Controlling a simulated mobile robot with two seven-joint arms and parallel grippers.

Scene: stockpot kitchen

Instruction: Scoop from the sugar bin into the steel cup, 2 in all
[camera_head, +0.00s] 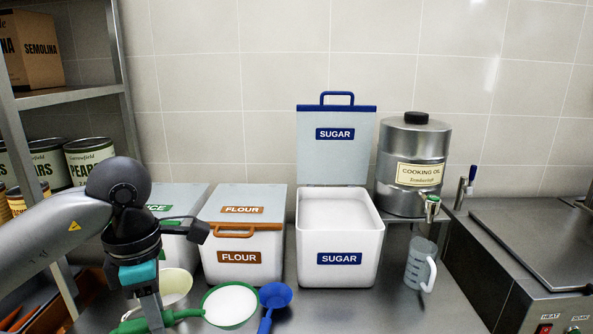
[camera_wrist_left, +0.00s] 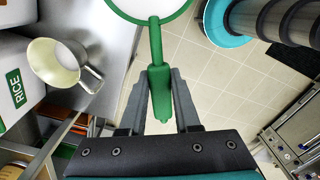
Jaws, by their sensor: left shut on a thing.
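The sugar bin (camera_head: 340,275) stands open, its blue-edged lid (camera_head: 336,160) upright behind it, with white contents inside. My left gripper (camera_head: 155,315) is shut on the handle of a green scoop (camera_head: 230,306); the handle also shows between the fingers in the left wrist view (camera_wrist_left: 160,85). The scoop's round bowl looks white inside, in front of the flour bin; I cannot tell whether that is a load. A blue scoop (camera_head: 275,297) lies on the counter before the sugar bin. A handled cup with a cream inside, perhaps the steel cup (camera_wrist_left: 55,62), stands by the rice bin, partly hidden in the head view (camera_head: 177,287).
The flour bin (camera_head: 240,262) is closed, left of the sugar bin. The rice bin (camera_head: 185,250) is partly behind my left arm. A cooking oil drum (camera_head: 412,150) with a tap stands at right, above a grey measuring jug (camera_head: 420,265).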

